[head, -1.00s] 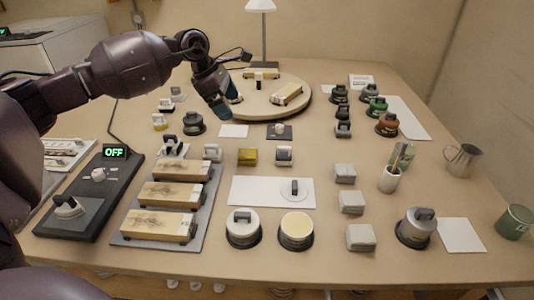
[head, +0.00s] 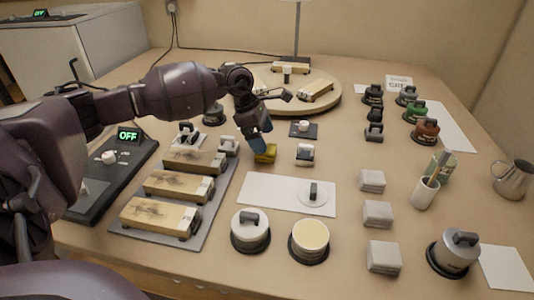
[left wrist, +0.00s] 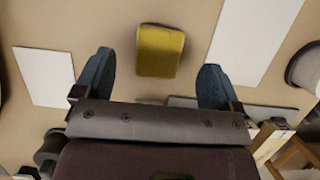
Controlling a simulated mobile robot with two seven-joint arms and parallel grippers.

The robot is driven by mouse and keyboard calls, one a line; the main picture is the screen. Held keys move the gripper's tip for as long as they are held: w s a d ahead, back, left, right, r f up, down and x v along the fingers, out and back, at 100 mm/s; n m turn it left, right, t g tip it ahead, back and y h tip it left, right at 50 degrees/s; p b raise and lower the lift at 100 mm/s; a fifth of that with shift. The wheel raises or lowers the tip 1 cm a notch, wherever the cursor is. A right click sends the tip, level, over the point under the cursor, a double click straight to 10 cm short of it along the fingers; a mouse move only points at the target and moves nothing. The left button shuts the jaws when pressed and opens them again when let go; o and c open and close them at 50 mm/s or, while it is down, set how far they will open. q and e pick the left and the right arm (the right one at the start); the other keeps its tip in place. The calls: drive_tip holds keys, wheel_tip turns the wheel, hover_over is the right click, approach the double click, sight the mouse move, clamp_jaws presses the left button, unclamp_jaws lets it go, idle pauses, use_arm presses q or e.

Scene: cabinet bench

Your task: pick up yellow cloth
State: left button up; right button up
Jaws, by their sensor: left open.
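The yellow cloth (head: 265,152) is a small folded block on the table, right of the wooden blocks on the grey tray. It also shows in the left wrist view (left wrist: 160,50), at the upper middle. My left gripper (head: 258,144) is open and empty, right by the cloth in the head view, covering part of it. In the left wrist view, the two blue fingertips (left wrist: 156,80) are spread wide, one on each side of the cloth's line, with the cloth a little beyond them. My right gripper is not in view.
The grey tray (head: 212,222) with wooden blocks lies to the left. A white sheet (head: 262,194) lies in front of the cloth, and small holders (head: 305,154) stand beside it. White blocks (head: 378,214) and a cup of brushes (head: 424,194) are further right.

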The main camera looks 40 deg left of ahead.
use_arm(q)
drive_tip(key=b+x, duration=0.1)
drive_tip(key=x, duration=0.3)
drive_tip(key=shift+s+a+f, duration=0.1)
drive_tip(key=shift+a+f, duration=0.05)
drive_tip(key=shift+f, duration=0.25)
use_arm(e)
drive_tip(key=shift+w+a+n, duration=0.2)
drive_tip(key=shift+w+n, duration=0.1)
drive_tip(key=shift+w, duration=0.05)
use_arm(q)
drive_tip(key=shift+c, duration=0.6)
drive_tip(key=c, duration=0.9)
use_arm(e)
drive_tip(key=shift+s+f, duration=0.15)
use_arm(q)
drive_tip(key=shift+r, duration=0.3)
